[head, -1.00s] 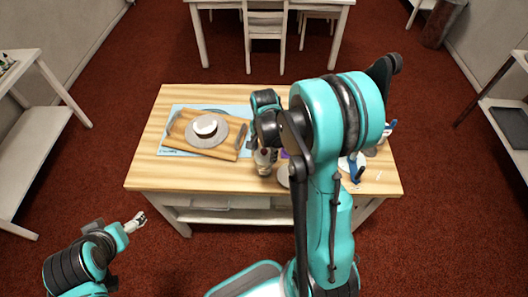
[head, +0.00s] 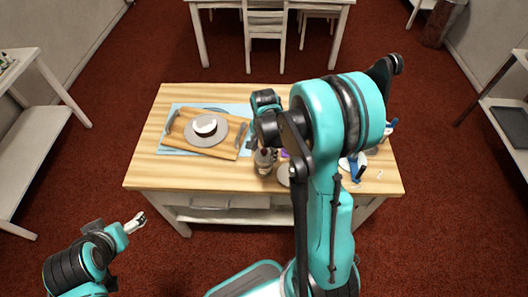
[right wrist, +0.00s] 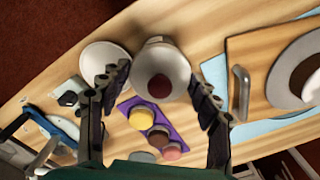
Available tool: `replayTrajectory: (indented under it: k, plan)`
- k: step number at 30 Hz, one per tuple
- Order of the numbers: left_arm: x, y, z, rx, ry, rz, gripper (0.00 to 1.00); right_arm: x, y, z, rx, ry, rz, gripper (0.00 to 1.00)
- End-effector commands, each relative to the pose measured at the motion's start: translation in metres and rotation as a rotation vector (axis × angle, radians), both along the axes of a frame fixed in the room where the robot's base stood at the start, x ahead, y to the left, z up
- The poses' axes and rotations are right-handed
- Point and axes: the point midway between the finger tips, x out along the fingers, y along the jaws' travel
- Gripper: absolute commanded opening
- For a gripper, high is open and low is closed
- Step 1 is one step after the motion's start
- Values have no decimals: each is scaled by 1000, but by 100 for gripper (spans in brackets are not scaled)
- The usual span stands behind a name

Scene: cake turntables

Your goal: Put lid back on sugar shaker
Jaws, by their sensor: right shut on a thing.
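My right gripper (head: 264,148) reaches down over the table's front middle, at the sugar shaker (head: 264,163). In the right wrist view its fingers (right wrist: 160,82) stand on either side of a round grey piece with a dark red centre, which looks like the shaker's lid (right wrist: 160,66). The gripper is shut on it. The shaker's body below is mostly hidden there, so I cannot tell how the lid sits on it. My left gripper (head: 137,222) is low at the left, away from the table; its jaw gap is too small to read.
A tray (head: 172,138) with a cake on a grey turntable (head: 192,140) lies left on a blue mat (head: 168,153). A pale dish (head: 284,175) is beside the shaker. A blue-handled item (head: 354,170) lies right.

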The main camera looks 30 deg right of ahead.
Motion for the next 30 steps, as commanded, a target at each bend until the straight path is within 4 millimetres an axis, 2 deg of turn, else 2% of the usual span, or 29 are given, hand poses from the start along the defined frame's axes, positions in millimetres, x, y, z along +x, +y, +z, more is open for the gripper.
replayTrajectory:
  k: [30]
  plan:
    - [0, 0, -6, 0, 0, 0, 83, 0, 0, -5, 0, 0, 0, 48]
